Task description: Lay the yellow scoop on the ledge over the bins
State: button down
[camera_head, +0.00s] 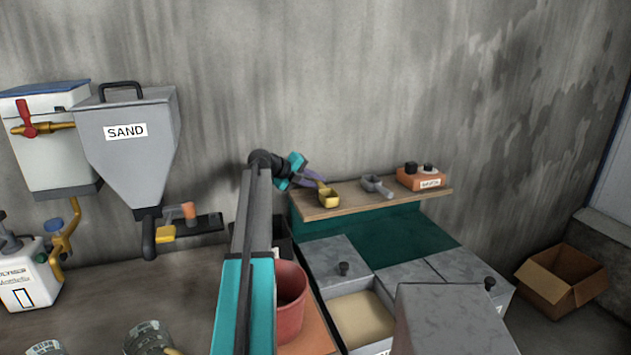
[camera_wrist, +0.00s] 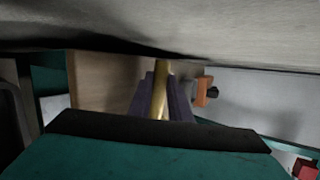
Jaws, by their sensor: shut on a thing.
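The yellow scoop (camera_head: 328,195) is at the left part of the wooden ledge (camera_head: 350,204) over the bins. In the head view its bowl appears at or just above the ledge surface; I cannot tell whether it touches. My gripper (camera_head: 312,180) is shut on the scoop's handle. In the wrist view the yellow handle (camera_wrist: 161,88) runs between the dark fingers (camera_wrist: 160,98), with the ledge (camera_wrist: 105,88) behind. The scoop's bowl is hidden in the wrist view.
A grey scoop (camera_head: 377,186) and an orange box (camera_head: 421,178) with dark knobs lie further right on the ledge. Grey-lidded bins (camera_head: 336,258) stand below, one open with sand-coloured material (camera_head: 360,318). A red bucket (camera_head: 291,300) stands beside my arm. The wall is close behind.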

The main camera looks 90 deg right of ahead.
jog(key=shift+f, duration=0.1)
jog(key=c, duration=1.9)
grip_release()
jog(key=shift+r, duration=0.2)
jog(key=shift+w+a, duration=0.25)
jog(key=b+v, duration=0.3)
jog(key=v, duration=0.8)
jog(key=shift+r, duration=0.2)
